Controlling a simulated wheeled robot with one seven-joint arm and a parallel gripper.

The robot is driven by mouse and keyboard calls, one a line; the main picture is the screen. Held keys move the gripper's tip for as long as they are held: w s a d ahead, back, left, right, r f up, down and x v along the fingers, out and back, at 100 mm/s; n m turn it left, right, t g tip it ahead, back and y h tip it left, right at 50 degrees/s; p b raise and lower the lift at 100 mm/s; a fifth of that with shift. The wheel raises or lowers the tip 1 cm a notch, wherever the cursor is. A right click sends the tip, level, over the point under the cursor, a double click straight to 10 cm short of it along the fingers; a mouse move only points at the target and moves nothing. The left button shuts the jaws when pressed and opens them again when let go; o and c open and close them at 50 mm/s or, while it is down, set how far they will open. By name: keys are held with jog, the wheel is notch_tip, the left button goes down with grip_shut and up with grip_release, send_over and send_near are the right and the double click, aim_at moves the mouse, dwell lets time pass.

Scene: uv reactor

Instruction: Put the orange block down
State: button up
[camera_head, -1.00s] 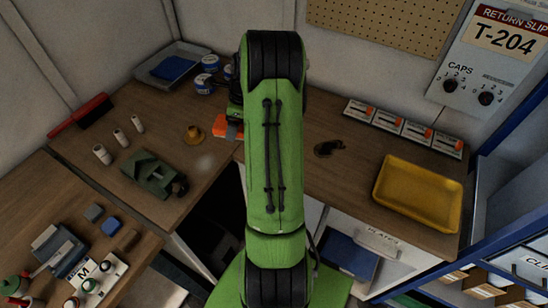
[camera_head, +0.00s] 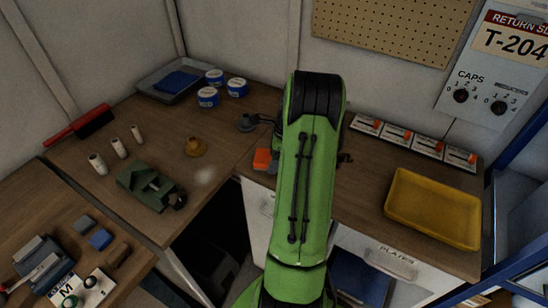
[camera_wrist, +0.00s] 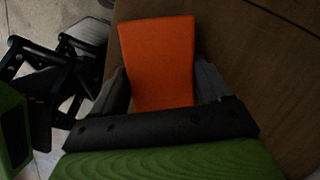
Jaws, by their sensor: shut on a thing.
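The orange block (camera_head: 262,159) shows just left of my green arm in the head view, near the front edge of the wooden bench (camera_head: 225,125). In the wrist view the orange block (camera_wrist: 158,50) sits between the two dark fingers of my gripper (camera_wrist: 163,88), which is shut on it. Bench wood lies behind and to the right of the block there. I cannot tell whether the block touches the bench. My arm hides most of the gripper in the head view.
A yellow tray (camera_head: 433,208) stands on the right, below several small boxes (camera_head: 397,138). Bare bench lies between.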

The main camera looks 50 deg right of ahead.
jog(key=shift+f, duration=0.1)
jog(key=o, duration=1.1)
jog(key=shift+c, duration=0.2)
jog(key=p+v, duration=0.3)
jog(key=v, duration=0.9)
jog(key=w+a+r+n+h, duration=0.1)
jog(key=a+r+n, duration=0.35)
jog(key=a, duration=0.25)
jog(key=w+a+r+n, duration=0.25)
jog(key=a+n, duration=0.25)
jog(key=a, duration=0.3)
jog(key=a+r+n+h, duration=0.1)
jog(key=a+r+n, duration=0.3)
jog(key=a, duration=0.3)
jog(key=s+a+n+t, duration=0.3)
jog(key=s+a+n, duration=1)
jog(key=n, duration=0.3)
jog(key=shift+a+y, duration=0.3)
jog(key=shift+a, duration=0.35)
